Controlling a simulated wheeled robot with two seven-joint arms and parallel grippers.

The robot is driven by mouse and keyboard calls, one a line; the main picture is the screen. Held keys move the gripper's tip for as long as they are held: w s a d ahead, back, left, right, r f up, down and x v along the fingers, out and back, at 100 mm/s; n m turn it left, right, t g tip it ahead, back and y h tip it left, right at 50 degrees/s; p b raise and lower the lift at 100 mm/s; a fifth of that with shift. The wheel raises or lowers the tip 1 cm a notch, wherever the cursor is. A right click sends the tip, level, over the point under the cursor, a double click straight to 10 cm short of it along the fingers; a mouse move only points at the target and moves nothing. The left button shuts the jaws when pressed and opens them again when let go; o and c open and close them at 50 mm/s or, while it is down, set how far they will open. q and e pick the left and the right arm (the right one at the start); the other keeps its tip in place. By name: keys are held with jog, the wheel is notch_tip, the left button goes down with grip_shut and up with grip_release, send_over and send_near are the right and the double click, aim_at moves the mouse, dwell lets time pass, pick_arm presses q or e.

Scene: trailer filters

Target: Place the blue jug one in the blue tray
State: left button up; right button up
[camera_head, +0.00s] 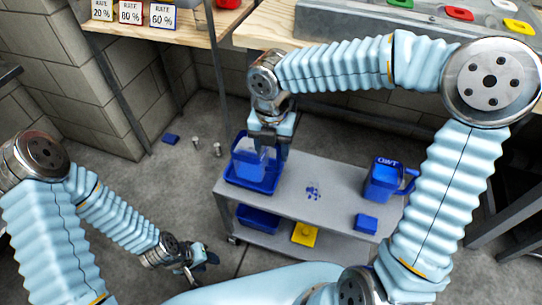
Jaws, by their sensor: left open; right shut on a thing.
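The blue tray (268,185) sits on the left end of the grey cart top. A blue jug (248,158) is at the tray, within its outline; I cannot tell whether it rests on the tray's floor. My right gripper (272,140) reaches down from above and is shut on this jug, covering part of it. A second blue jug (383,182) with white lettering stands upright at the cart's right end. My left gripper (191,268) is open and empty, low over the floor at left of the cart.
The grey cart (300,206) has a bare middle with dark blue marks. The lower shelf holds a blue bin (257,219) and a yellow item (304,234). Wooden benches stand behind.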

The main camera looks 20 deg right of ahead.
notch_tip(320, 180, down, 6)
jog(key=w, duration=0.2)
jog(key=shift+w+d+f, duration=0.25)
jog(key=shift+w+d, duration=0.15)
jog(key=shift+b, duration=0.3)
jog(key=shift+f, duration=0.2)
jog(key=o, duration=1.4)
jog(key=shift+c, duration=0.2)
notch_tip(320, 180, up, 12)
jog(key=p, duration=0.1)
jog(key=shift+w+r, duration=0.15)
jog(key=shift+r, duration=0.05)
jog(key=shift+a, duration=0.1)
